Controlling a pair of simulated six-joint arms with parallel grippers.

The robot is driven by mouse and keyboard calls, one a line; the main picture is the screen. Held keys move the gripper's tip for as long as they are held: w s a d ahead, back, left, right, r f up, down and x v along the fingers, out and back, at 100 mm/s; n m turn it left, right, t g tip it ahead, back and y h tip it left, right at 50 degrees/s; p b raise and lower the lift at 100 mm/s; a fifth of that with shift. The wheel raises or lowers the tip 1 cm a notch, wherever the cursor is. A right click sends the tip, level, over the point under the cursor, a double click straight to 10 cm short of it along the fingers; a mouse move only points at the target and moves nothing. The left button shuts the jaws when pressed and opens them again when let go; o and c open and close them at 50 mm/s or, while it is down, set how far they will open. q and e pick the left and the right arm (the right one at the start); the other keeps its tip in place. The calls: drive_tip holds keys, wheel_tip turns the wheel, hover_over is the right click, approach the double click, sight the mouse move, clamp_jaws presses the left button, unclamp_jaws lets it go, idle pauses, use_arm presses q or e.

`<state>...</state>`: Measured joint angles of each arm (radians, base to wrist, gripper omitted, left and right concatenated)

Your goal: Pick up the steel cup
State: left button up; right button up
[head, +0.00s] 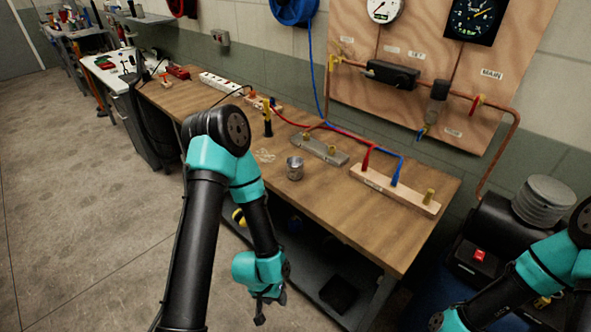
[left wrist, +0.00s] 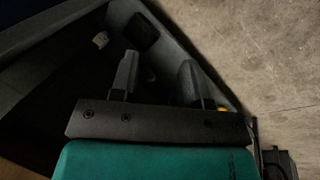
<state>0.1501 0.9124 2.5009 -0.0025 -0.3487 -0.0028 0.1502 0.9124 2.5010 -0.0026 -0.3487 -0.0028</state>
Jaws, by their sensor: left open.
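The steel cup (head: 295,168) is a small grey metal cup standing upright on the wooden workbench (head: 330,205), near its front edge, in the head view. My left gripper (head: 262,312) hangs low in front of the bench, below the top and well apart from the cup. In the left wrist view its two fingers (left wrist: 155,80) are spread with nothing between them, and the cup does not show there. My right arm comes in at the lower right of the head view; its gripper is not clearly seen.
A wooden block with coloured hose ends (head: 395,190) and a grey block (head: 318,148) lie behind the cup. A black and yellow tool (head: 267,122) stands left of it. A lower shelf (head: 310,262) runs under the bench. Open floor (head: 90,220) is at left.

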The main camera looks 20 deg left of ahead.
use_arm(q)
drive_tip(key=shift+o, duration=0.4)
drive_tip(key=o, duration=0.8)
drive_tip(key=shift+o, duration=0.2)
